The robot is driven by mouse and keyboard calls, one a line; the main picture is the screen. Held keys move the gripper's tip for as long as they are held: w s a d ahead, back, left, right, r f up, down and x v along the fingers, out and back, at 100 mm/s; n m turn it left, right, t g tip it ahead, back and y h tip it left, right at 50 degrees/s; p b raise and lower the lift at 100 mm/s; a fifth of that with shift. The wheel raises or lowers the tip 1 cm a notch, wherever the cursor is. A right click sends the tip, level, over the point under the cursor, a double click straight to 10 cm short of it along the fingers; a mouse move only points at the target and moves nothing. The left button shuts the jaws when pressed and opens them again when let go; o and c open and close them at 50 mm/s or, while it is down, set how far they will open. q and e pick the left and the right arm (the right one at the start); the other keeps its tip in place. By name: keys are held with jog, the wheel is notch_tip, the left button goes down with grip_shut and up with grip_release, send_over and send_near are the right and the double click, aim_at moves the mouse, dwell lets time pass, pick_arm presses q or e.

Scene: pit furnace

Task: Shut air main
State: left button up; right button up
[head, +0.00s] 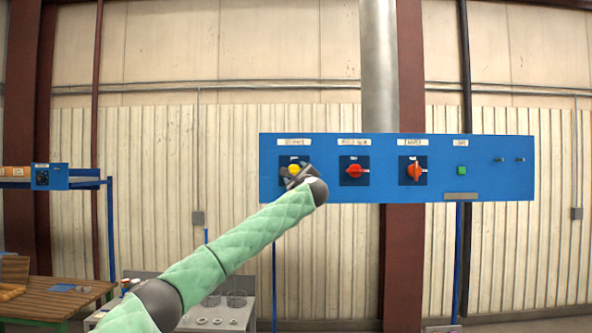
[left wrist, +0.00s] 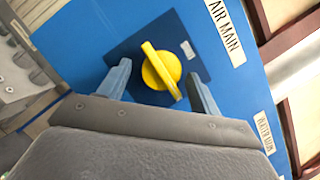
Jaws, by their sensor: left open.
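The air main knob is a yellow rotary knob (left wrist: 161,68) with a raised bar handle on a dark blue square plate. The AIR MAIN label (left wrist: 228,32) is beside it on the blue panel. In the head view the yellow knob (head: 293,168) is at the panel's left end, partly hidden by my gripper. My left gripper (head: 299,175) is at the knob. In the left wrist view its open fingers (left wrist: 158,72) show on either side of the knob, with gaps. I cannot tell how deep they reach around it. My right gripper is not in view.
The blue panel (head: 490,185) also carries two red knobs (head: 354,170) (head: 414,171), a green button (head: 461,170) and two small dark fittings. A wooden table (head: 60,298) and a shelf with a blue box (head: 50,176) stand at left. A grey bench stands below my left arm.

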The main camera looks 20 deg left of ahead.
pick_arm(q)
jog(key=shift+w+r, duration=0.1)
jog(key=shift+c, duration=0.8)
jog(key=c, duration=0.8)
jog(key=shift+o, duration=0.2)
jog(key=shift+f, duration=0.2)
jog(key=shift+n+b, duration=0.3)
jog(key=shift+b, duration=0.15)
jog(key=shift+c, duration=0.2)
